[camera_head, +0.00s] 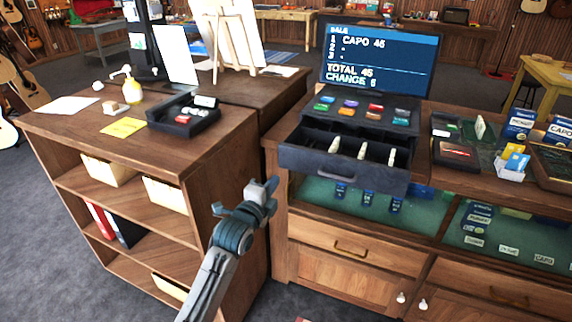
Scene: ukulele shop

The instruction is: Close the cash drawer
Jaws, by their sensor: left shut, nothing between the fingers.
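The cash drawer (343,168) is a dark drawer under the register on the wooden counter. It stands pulled out toward me past the counter's front edge, with several pale upright pieces inside it. The register screen (379,60) above it shows a sale with a total of 45. Coloured keys (350,104) lie between the screen and the drawer. My left gripper (268,188) is shut and empty. It appears in the picture to the left of the drawer's front and a little lower, apart from it. My right gripper is not in view.
A wooden shelf unit (140,152) with a black tray (183,117) and a yellow bottle (132,90) on top stands at the left. The counter's glass case (430,214) lies below the drawer. A card box (512,168) is at the right.

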